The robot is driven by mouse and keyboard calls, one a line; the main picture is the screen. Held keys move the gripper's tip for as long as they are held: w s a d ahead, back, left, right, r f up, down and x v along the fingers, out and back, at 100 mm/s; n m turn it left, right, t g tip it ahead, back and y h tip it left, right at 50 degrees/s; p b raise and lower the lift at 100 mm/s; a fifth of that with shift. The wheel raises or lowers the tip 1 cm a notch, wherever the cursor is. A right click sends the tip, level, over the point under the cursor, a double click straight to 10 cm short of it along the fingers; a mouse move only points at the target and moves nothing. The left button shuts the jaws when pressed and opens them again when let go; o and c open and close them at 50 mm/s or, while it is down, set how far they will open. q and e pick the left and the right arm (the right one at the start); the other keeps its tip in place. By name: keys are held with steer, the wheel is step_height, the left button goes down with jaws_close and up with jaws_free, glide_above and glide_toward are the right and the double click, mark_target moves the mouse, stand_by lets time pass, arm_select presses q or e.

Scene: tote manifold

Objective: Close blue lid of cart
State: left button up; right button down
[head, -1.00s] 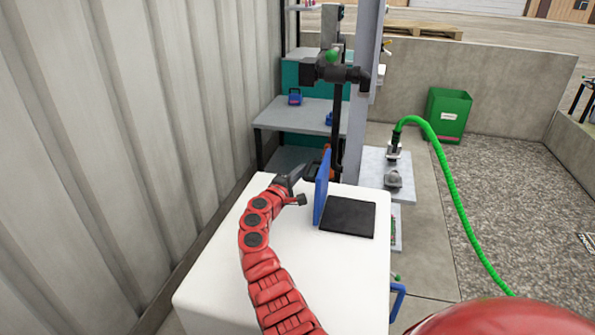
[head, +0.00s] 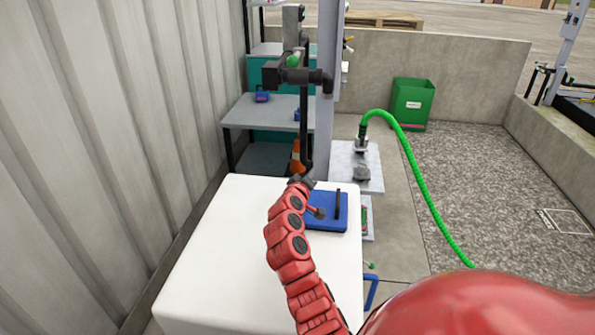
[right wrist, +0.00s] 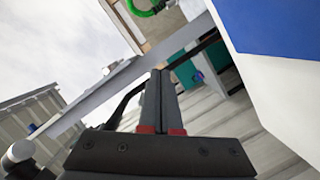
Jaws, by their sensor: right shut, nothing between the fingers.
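The white cart (head: 235,260) stands in front of me in the head view. Its blue lid (head: 325,224) lies flat on the cart top over the opening, with a dark bar-shaped handle (head: 338,205) on it. My right gripper (head: 303,181) is at the lid's far left corner, partly hidden by its own wrist. In the right wrist view its fingers (right wrist: 161,85) are together and empty, with the blue lid (right wrist: 275,25) and white cart (right wrist: 275,90) at the right. I cannot tell whether the gripper touches the lid. My left gripper is out of view.
A corrugated wall (head: 110,130) runs along the left. Behind the cart stand a grey shelf (head: 268,112), an orange cone (head: 297,160) and a metal post (head: 325,90). A green hose (head: 425,185) and green bin (head: 411,103) are to the right, with open gravel floor.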

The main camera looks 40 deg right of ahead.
mark_target(338, 195)
steer(key=s+d+f+m+b, duration=0.1)
steer(key=s+d+f+m, duration=0.1)
steer(key=s+d+f+m+y+b, duration=0.1)
steer(key=s+d+f+m, duration=0.1)
steer(key=s+f+m, duration=0.1)
steer(key=shift+s+d+t, duration=0.15)
steer(key=shift+d+t, duration=0.15)
steer(key=shift+s+d+f+m+t+y+b, duration=0.15)
steer(key=shift+s+f+m+b, duration=0.1)
steer(key=shift+f, duration=0.15)
steer(key=shift+s+d+f+m+t+y+b, duration=0.1)
steer(key=shift+d+f+m+y+b, duration=0.1)
steer(key=shift+f+m, duration=0.15)
steer(key=shift+s+d+f+m+t+y+b, duration=0.1)
steer(key=shift+s+f+m+y+b, duration=0.1)
steer(key=shift+f, duration=0.25)
step_height(338, 195, up, 5)
steer(key=p, duration=0.2)
steer(key=f+v, duration=0.1)
steer(key=v, duration=0.8)
steer(key=shift+a+b, duration=0.35)
steer(key=shift+a, duration=0.3)
